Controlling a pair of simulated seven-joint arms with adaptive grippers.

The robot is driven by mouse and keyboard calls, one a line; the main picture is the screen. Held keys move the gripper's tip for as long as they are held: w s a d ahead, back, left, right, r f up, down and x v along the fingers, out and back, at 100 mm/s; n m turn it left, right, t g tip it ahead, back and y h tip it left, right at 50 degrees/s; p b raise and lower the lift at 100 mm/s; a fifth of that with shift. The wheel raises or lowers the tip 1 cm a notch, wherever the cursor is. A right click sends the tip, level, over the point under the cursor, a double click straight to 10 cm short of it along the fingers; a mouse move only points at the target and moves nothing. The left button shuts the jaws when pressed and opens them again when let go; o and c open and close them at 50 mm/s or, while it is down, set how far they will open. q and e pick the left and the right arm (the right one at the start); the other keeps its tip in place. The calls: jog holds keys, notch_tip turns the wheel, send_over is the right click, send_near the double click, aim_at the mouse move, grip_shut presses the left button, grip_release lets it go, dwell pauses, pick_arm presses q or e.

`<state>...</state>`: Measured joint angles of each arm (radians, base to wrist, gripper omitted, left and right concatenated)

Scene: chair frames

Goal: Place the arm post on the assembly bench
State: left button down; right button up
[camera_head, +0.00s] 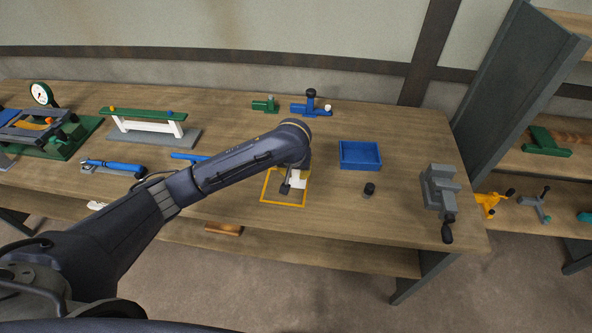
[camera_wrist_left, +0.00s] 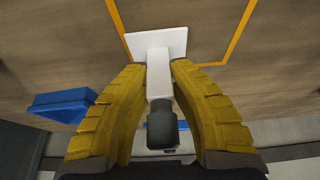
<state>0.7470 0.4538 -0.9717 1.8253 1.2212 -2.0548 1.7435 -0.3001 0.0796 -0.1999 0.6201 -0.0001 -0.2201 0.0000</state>
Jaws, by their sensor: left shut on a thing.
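The arm post (camera_head: 299,183) is white with a flat plate at one end, and it shows within the yellow outlined square (camera_head: 264,188) on the assembly bench (camera_head: 235,222). In the left wrist view the post (camera_wrist_left: 159,80) ends in a dark knob at its near end, and its plate (camera_wrist_left: 158,43) overlaps a corner of the yellow outline. My left gripper (camera_head: 294,173) is shut on the post, with its ridged yellow fingers (camera_wrist_left: 159,73) on both sides. I cannot tell whether the plate touches the bench. My right gripper is not in view.
A blue bin (camera_head: 360,155) and a small dark knob (camera_head: 369,190) stand right of the square. A grey vise (camera_head: 439,195) is at the right edge. Green and blue clamps (camera_head: 311,105) stand behind. A blue-handled tool (camera_head: 112,166) and fixtures lie left.

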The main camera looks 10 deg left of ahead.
pick_arm(q)
jog(key=shift+f, duration=0.1)
jog(key=c, duration=1.3)
grip_release()
jog(key=shift+o, duration=0.2)
jog(key=v, duration=1.2)
